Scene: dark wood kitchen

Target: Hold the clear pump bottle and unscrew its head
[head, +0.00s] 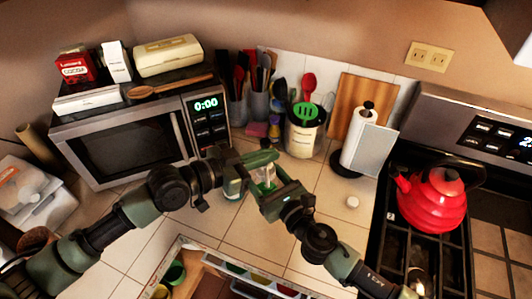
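A small clear bottle (265,178) shows on the tiled counter's middle, between my two grippers and partly hidden by them. I cannot make out its pump head clearly. My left gripper (250,162) comes in from the left and is at the bottle's upper part. My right gripper (272,190) comes in from the lower right and is close beside the bottle's body. The fingers overlap the bottle in the picture, and I cannot tell whether either gripper is closed on it.
A microwave (125,150) with boxes on top stands at the left. Utensil holders (303,138) and a paper towel stand (368,145) are behind. A red kettle (432,198) sits on the stove at the right. A small white round object (352,202) lies on the counter. An open drawer is below.

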